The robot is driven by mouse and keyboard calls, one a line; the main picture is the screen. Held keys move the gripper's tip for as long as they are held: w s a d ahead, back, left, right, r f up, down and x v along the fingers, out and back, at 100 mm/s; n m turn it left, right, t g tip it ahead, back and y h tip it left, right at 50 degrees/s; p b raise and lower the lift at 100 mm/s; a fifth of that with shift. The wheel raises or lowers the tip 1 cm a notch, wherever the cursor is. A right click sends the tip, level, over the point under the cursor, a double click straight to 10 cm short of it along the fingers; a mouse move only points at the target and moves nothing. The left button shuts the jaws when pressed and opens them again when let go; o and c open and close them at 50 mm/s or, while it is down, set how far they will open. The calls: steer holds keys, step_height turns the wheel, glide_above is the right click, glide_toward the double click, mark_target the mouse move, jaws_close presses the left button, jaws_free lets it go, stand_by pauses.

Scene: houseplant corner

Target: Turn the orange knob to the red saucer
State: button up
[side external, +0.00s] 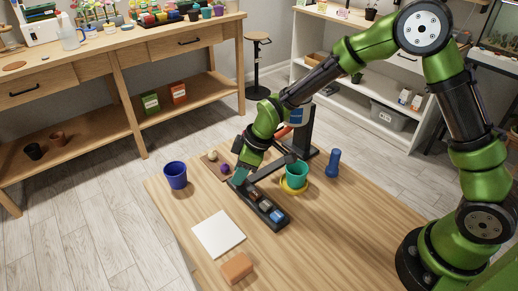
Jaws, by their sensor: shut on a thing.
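My gripper (238,180) is low over the wooden table, at the far left end of a dark tray. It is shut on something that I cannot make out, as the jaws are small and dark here. I cannot pick out an orange knob for certain. An orange-red curved part (282,131) shows beside a black upright stand (306,130), partly behind my arm. I see no red saucer. A yellow saucer (294,188) holds a teal pot (297,172) just right of the dark tray.
The dark tray (279,224) holds several small items. A blue pot (175,174), a white square (218,234), an orange-brown block (237,268) and a blue bottle-like object (332,162) stand around it. Two small balls lie on a brown mat (210,158). The table's right front is clear.

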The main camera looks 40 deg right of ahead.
steer(key=shift+m, duration=0.3)
steer(key=m+h, duration=0.1)
steer(key=m, duration=0.1)
steer(key=m+t, duration=0.1)
steer(key=m, duration=0.1)
steer(key=shift+s+a+m+h, duration=0.2)
steer(key=shift+m+h, duration=0.1)
steer(key=shift+h, duration=0.1)
steer(key=shift+w+m+h, duration=0.1)
steer(key=shift+m+h, duration=0.8)
steer(key=shift+m, duration=1.3)
steer(key=o, duration=1)
steer(key=shift+o, duration=0.2)
steer(key=shift+r, duration=0.1)
